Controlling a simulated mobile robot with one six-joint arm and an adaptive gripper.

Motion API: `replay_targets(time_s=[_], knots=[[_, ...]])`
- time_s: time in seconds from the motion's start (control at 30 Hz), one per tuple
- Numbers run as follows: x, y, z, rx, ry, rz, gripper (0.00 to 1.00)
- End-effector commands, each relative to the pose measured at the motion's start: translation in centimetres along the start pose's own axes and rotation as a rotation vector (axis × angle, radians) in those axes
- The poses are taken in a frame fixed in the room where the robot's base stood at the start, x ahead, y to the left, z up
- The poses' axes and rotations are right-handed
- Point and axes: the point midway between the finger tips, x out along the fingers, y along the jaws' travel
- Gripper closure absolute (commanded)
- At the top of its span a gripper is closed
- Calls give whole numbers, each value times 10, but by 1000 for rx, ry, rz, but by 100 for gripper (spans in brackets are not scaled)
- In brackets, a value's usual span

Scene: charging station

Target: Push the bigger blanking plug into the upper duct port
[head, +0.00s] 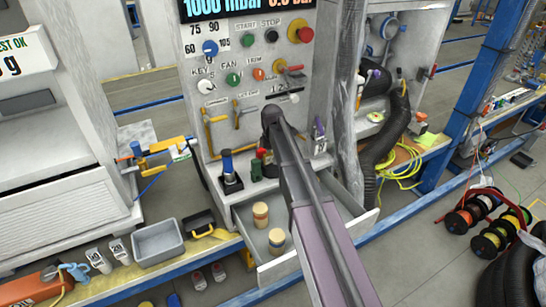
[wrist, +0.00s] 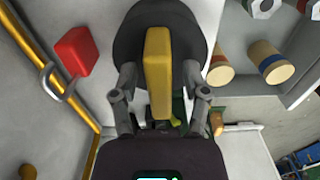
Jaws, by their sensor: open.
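A dark round disc (wrist: 195,32) with a raised yellow bar (wrist: 158,70) fills the middle of the wrist view; it looks like a blanking plug with its grip. My gripper (wrist: 160,82) is open, with one finger on each side of the yellow bar. I cannot tell whether the fingers touch it. The disc hides what lies behind it, so I cannot tell whether it sits in a port. In the head view my dark arm reaches to the panel front and covers this spot. I cannot make out the upper duct port.
An open drawer (head: 337,197) below holds tan banded cylinders (head: 277,239); they also show in the wrist view (wrist: 275,66). A yellow pipe (wrist: 62,62) and a red block (wrist: 74,51) lie left of my gripper. A black corrugated hose (head: 389,135) hangs at right.

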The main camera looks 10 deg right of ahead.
Motion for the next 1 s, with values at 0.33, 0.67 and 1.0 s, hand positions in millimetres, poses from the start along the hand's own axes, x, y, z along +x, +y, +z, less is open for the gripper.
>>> replay_targets(time_s=[0.33, 0.67, 1.0], knots=[[-24, 0, 0, 0, 0, 0, 41], [-51, 0, 0, 1, 0, 0, 41], [-80, 0, 1, 1, 0, 0, 41]])
